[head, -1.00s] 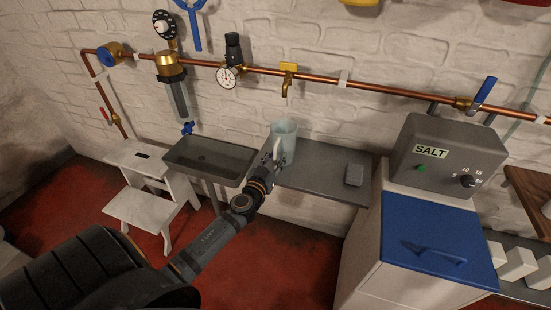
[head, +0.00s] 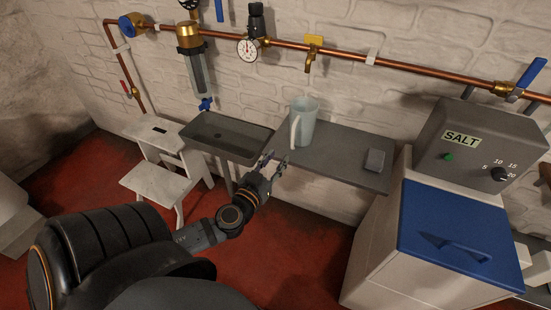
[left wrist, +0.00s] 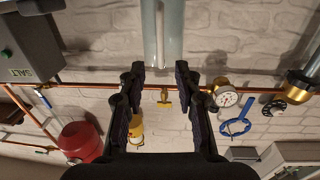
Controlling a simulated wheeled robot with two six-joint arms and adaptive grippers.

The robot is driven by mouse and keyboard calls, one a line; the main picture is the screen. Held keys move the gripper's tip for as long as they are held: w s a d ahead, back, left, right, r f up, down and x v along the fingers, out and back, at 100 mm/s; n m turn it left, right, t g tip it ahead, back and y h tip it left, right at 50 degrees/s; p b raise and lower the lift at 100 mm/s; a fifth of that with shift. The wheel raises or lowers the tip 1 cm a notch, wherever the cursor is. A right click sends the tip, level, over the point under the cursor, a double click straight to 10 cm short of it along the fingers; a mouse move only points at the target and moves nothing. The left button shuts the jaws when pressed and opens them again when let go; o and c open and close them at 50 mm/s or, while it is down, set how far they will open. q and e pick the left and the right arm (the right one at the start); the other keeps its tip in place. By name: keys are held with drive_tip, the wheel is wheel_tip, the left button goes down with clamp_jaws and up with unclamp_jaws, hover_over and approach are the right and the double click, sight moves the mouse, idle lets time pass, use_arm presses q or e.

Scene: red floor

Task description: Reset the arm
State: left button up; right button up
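My left gripper (head: 271,166) is in front of the grey shelf (head: 330,157), below and a little left of the pale blue pitcher (head: 303,122). Its fingers are spread apart with nothing between them. The pitcher stands upright on the shelf, its handle toward the gripper, with a visible space between them. In the left wrist view the open fingers (left wrist: 153,82) frame bare wall and pipe, with the pitcher (left wrist: 162,30) beyond their tips. My right gripper is in neither view.
A dark sink (head: 228,137) is left of the shelf, with a white step stool (head: 160,170) beside it. A grey block (head: 375,160) lies on the shelf. The salt cabinet with a blue lid (head: 460,235) stands at right. A copper pipe (head: 405,70) with valves runs along the wall.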

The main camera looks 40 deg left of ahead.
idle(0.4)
use_arm(q)
drive_tip(key=s+a+f+g+y+p, duration=0.1)
drive_tip(key=s+a+f+g+p, duration=0.2)
drive_tip(key=f, duration=0.5)
drive_tip(key=s+a+f+g+p, duration=0.3)
drive_tip(key=s+f, duration=0.1)
drive_tip(key=f, duration=0.4)
drive_tip(key=s+a+f+g+y+p, duration=0.1)
drive_tip(key=s+a+f+g+p, duration=0.25)
drive_tip(key=f, duration=0.55)
drive_tip(key=s+d+f+g+h+p, duration=0.1)
drive_tip(key=s+d+f, duration=0.3)
drive_tip(key=s, duration=0.4)
drive_tip(key=s+d+f+m+g+h+p, duration=0.1)
drive_tip(key=s+d+f+g+p, duration=0.2)
drive_tip(key=s, duration=0.5)
drive_tip(key=s+d+f+m+g+h+p, duration=0.1)
drive_tip(key=s+d+f+g+h+p, duration=0.1)
drive_tip(key=s+d+f, duration=0.4)
drive_tip(key=s+g+p, duration=0.1)
drive_tip(key=s, duration=0.2)
drive_tip(key=shift+d+f, duration=0.35)
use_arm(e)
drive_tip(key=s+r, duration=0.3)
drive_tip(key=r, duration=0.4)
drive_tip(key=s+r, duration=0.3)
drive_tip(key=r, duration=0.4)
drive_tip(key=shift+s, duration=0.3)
